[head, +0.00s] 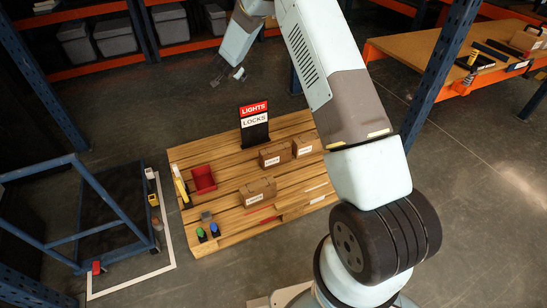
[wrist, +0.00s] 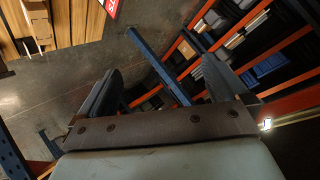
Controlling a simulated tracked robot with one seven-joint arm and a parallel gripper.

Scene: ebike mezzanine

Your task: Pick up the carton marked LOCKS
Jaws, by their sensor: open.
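Three brown cartons with white labels stand on a wooden pallet (head: 222,220) in the head view: a front carton (head: 257,191), a middle carton (head: 275,155) and a right carton (head: 305,145) partly behind my arm. Their label words are too small to read, so I cannot tell which is marked LOCKS. A sign board (head: 254,120) reading LIGHTS above LOCKS stands at the pallet's back edge. My gripper (head: 227,77) is open and empty, above and beyond the pallet's back edge, away from the cartons. The wrist view shows its two fingers (wrist: 165,82) spread apart, nothing between them.
A red bin (head: 203,179) and green and blue capped items (head: 208,231) sit on the pallet's left side. A blue-framed cart (head: 110,200) stands left. Shelving with grey bins (head: 115,38) is behind. A workbench (head: 455,55) and blue post (head: 437,75) stand right.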

